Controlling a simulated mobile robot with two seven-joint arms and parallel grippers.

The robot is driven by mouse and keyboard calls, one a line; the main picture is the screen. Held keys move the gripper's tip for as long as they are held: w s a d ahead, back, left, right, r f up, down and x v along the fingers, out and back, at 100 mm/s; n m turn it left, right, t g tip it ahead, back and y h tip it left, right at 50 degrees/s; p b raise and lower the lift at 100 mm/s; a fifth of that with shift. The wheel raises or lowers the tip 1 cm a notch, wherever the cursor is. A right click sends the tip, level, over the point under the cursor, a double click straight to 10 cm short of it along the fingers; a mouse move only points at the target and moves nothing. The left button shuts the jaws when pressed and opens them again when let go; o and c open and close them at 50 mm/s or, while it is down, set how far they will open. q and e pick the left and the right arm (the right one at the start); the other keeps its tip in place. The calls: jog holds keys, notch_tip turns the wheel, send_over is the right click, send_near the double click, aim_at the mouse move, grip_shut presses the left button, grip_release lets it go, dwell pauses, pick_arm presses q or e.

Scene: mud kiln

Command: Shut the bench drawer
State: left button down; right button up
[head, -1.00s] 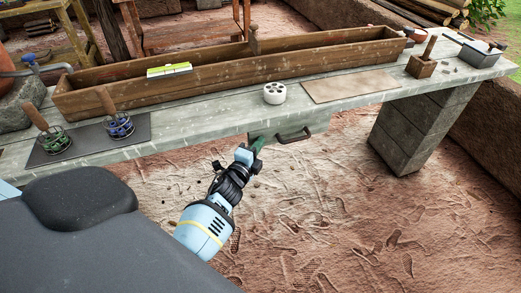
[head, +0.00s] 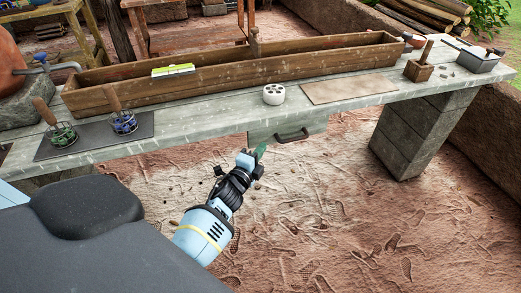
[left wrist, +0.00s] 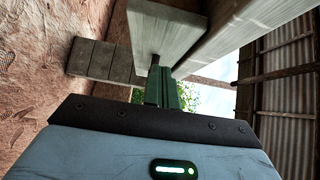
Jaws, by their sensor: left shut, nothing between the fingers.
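No open drawer inside shows; I cannot tell if a small gap is left. The drawer front also shows in the left wrist view (left wrist: 160,32), close beside the bench top (left wrist: 240,25). My left gripper (head: 261,150) has green fingers, shut and empty, just below and in front of the drawer's left part. Its fingers also show in the left wrist view (left wrist: 161,80), near the drawer front. My right gripper is not in view.
A long wooden trough (head: 230,65), a white holed pot (head: 274,94), a tan board (head: 348,88) and a dark mat (head: 90,136) with two wire tools are on the bench. A block pier (head: 420,130) supports its right side. The dirt floor in front is clear.

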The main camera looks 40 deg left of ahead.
pick_arm(q)
jog(key=s+d, duration=0.1)
jog(key=s, duration=0.9)
jog(key=shift+s+d, duration=0.15)
jog(key=shift+d, duration=0.25)
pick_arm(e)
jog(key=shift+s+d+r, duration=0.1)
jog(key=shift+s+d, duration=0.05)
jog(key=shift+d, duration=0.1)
pick_arm(q)
jog(key=shift+f, duration=0.1)
